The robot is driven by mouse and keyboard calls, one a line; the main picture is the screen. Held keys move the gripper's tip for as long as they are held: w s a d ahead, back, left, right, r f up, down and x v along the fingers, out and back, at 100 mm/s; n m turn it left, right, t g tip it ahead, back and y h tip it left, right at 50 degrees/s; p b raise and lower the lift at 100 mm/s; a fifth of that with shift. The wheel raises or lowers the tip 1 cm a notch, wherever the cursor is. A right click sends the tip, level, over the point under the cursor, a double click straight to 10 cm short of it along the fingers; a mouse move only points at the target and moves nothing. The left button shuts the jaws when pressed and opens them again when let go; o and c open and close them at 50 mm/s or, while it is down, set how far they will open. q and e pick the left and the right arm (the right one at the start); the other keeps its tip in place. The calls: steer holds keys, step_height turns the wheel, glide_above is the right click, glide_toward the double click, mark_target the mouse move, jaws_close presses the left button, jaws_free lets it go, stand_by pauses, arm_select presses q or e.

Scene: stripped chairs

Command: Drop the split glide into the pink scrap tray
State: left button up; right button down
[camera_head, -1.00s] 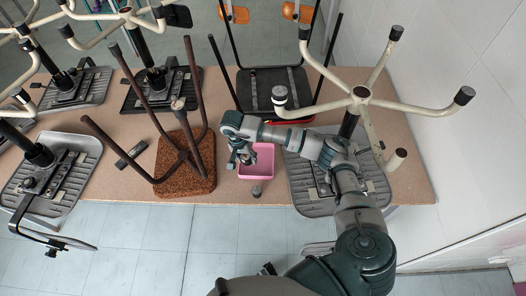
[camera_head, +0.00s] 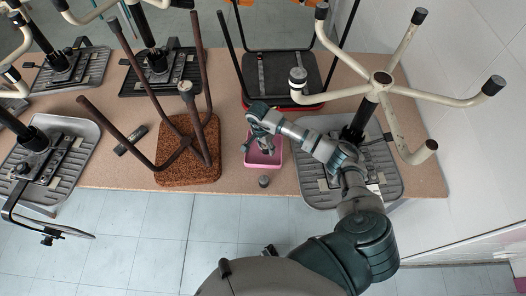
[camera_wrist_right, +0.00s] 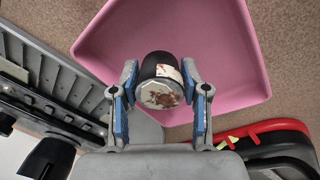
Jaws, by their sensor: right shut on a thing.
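The pink scrap tray (camera_head: 276,159) sits on the table between the brown upturned stool and the right-hand chair. It also fills the upper part of the right wrist view (camera_wrist_right: 225,50). My right gripper (camera_head: 266,147) points down over the tray. In the right wrist view its fingers (camera_wrist_right: 160,98) are shut on the split glide (camera_wrist_right: 160,92), a short cap with a black side and a pale, rust-stained face. The glide's hold in the head view is too small to make out. The tray floor that shows is empty. My left gripper is not in view.
Another small dark glide (camera_head: 264,181) stands on the table in front of the tray. An upturned stool with a brown seat (camera_head: 190,165) is left of the tray. A chair base with cream legs (camera_head: 381,78) rises at the right. A red-edged black seat (camera_head: 285,75) lies behind.

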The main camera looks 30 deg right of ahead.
steer(key=shift+a+f, duration=0.1)
steer(key=shift+a, duration=0.05)
steer(key=shift+d+f, duration=0.1)
steer(key=shift+d, duration=0.4)
steer(key=c, duration=0.9)
jaws_free()
steer(key=shift+d+f, duration=0.1)
steer(key=shift+d, duration=0.2)
steer(key=o, duration=0.4)
steer(key=shift+d, duration=0.2)
steer(key=shift+f, duration=0.1)
steer(key=shift+a, duration=0.35)
steer(key=r, duration=0.1)
steer(key=a+r, duration=0.1)
steer(key=shift+w+a+r, duration=0.1)
steer(key=shift+w+r, duration=0.05)
steer(key=shift+r, duration=0.15)
steer(key=r, duration=0.5)
steer(key=w+r, duration=0.1)
steer(key=r, duration=0.2)
steer(key=shift+d+r, duration=0.3)
steer(key=shift+d, duration=0.1)
steer(key=shift+a+r, duration=0.15)
steer(key=shift+r, duration=0.1)
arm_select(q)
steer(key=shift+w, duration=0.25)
arm_select(e)
steer(key=shift+a+r, duration=0.2)
steer(key=shift+a, duration=0.4)
